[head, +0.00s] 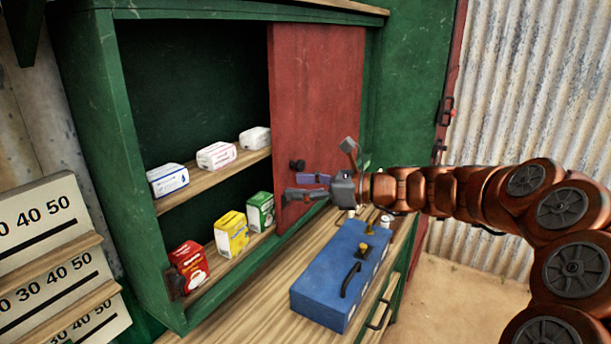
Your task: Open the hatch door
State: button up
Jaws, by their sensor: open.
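The hatch door, a red panel (318,90), covers the right part of the green cabinet (92,110). The left part of the cabinet front is uncovered and its shelves show. A dark round knob (297,164) sits low on the red panel. My gripper (300,187) is in front of the panel, just below the knob in the picture, with its fingers pointing left. The fingers are apart with nothing between them. I cannot tell whether they touch the panel. The gripper hides part of the panel's lower area.
White cartons (216,155) stand on the upper shelf; red, yellow and green boxes (232,234) stand below. A blue case (342,272) with a black handle lies on the wooden counter (232,323) below my gripper. Stepped number boards (50,255) stand at left. Sandy floor (465,300) is clear.

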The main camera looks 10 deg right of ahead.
aim_at(303, 166)
jog(key=w+d+m+t+h, duration=0.1)
jog(key=w+d+m+t, duration=0.35)
jog(key=d, duration=0.45)
jog(key=shift+m+g, duration=0.35)
jog(key=shift+m, duration=0.2)
jog(key=shift+f+p+x, duration=0.15)
jog(key=shift+p+x, duration=0.1)
jog(key=shift+x, duration=1.85)
jog(key=shift+f+p+x, duration=0.2)
jog(key=shift+x, duration=1.9)
jog(key=shift+w+d, duration=0.15)
jog(key=shift+w, duration=0.05)
jog(key=shift+c, duration=0.3)
grip_shut()
